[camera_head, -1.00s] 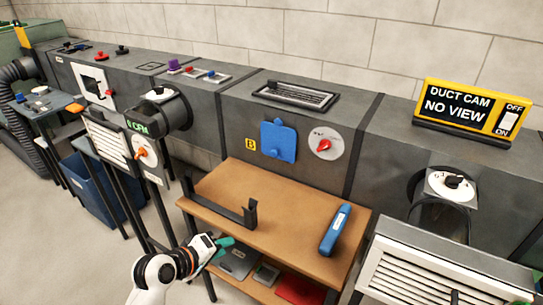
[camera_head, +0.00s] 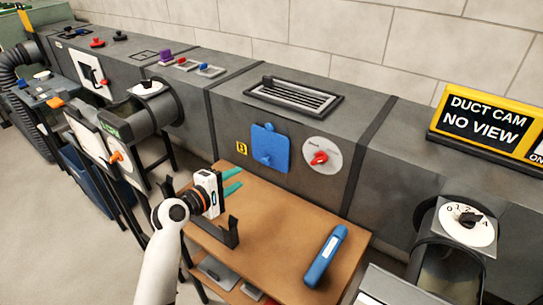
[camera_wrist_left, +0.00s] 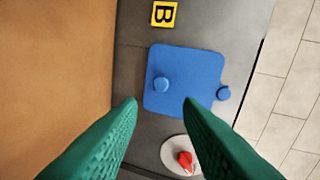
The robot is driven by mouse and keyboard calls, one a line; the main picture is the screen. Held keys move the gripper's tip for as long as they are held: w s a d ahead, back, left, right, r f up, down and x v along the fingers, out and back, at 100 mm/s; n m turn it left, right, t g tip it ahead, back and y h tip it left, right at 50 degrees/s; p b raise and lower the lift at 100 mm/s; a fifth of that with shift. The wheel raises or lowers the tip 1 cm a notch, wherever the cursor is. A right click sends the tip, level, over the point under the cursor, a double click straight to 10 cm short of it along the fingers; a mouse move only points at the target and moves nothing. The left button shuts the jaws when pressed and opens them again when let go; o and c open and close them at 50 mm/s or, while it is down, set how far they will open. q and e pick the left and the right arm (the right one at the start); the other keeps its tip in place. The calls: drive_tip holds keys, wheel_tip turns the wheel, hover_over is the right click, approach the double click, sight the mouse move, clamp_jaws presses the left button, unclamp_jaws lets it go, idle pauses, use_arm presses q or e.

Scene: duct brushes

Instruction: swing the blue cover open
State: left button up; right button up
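The blue cover (camera_head: 270,148) is a flat square plate on the front face of the grey duct, with a round knob (camera_head: 266,159) low on it and a small round tab at its top edge. It lies flat against the duct. In the left wrist view the cover (camera_wrist_left: 190,75) is in full sight, its knob (camera_wrist_left: 161,84) ahead of the fingers. My left gripper (camera_head: 233,181) has green fingers, spread apart and empty, above the wooden bench and short of the cover, to its lower left. In the wrist view the left gripper (camera_wrist_left: 160,105) shows a wide gap. My right gripper is not in view.
A red knob on a white dial (camera_head: 320,158) sits right of the cover, and a yellow B label (camera_head: 242,149) left of it. The wooden bench (camera_head: 285,222) carries a black bracket (camera_head: 228,234) and a blue tool (camera_head: 326,256).

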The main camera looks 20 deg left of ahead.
use_arm(q)
approach(264, 162)
drive_tip(key=w, duration=0.2)
drive_tip(key=x, duration=0.4)
drive_tip(key=b+x, duration=0.1)
drive_tip(key=x, duration=0.2)
drive_tip(key=shift+s+d+f, duration=0.15)
drive_tip(key=shift+d+f, duration=0.15)
drive_tip(key=shift+d, duration=0.05)
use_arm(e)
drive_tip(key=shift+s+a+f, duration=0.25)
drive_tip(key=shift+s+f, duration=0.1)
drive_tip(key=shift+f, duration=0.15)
use_arm(q)
clamp_jaws()
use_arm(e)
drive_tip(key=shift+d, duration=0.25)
